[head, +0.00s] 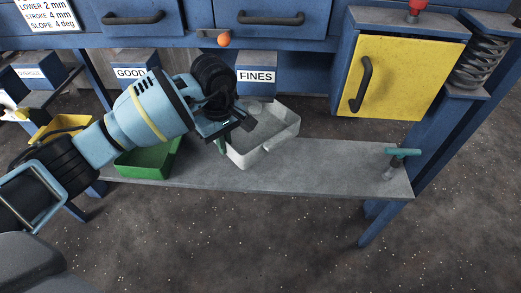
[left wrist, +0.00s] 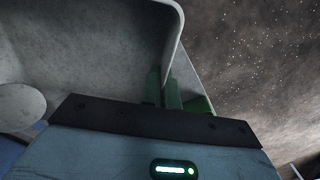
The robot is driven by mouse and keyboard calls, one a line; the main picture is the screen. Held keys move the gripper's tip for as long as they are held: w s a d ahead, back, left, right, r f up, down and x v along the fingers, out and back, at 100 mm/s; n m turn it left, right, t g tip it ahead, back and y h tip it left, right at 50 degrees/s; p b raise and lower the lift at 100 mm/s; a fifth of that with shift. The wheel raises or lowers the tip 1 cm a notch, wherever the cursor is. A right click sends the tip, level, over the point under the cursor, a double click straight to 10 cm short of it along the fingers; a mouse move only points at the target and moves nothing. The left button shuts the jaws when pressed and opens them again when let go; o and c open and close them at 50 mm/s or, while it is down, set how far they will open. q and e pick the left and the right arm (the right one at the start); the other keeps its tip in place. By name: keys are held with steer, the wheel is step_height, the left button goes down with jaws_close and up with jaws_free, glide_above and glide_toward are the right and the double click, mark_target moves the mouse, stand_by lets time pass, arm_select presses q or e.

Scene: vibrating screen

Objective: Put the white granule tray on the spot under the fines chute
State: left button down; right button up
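The white granule tray (head: 283,133) is at the shelf in front of and below the box labelled FINES (head: 257,76). I cannot tell whether it rests fully on the shelf. My left gripper (head: 222,143) is at the tray's left wall. In the left wrist view, its green fingers (left wrist: 164,90) sit close together on both sides of the pale tray wall (left wrist: 172,40), apparently gripping it. A pale round piece (left wrist: 20,106) shows beside the fingers' left. The spot under the chute is hidden by the tray and arm. My right gripper is out of view.
A green tray (head: 150,160) stands left on the grey shelf (head: 325,170), under the GOOD box (head: 130,72), with a yellow tray (head: 62,127) further left. A teal-handled valve (head: 402,155) stands at the shelf's right end. The shelf between is clear. A yellow door (head: 395,80) is above right.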

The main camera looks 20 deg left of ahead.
arm_select(q)
steer(key=shift+s, duration=0.1)
step_height(320, 180, down, 5)
steer(key=shift+r+b, duration=0.15)
steer(key=shift+b, duration=0.65)
steer(key=shift+f+b, duration=0.9)
steer(key=shift+f, duration=1.8)
steer(key=shift+r, duration=0.1)
steer(key=c, duration=2.1)
jaws_free()
steer(key=o, duration=0.4)
step_height(320, 180, up, 12)
steer(key=p, duration=0.3)
steer(key=shift+p, duration=0.35)
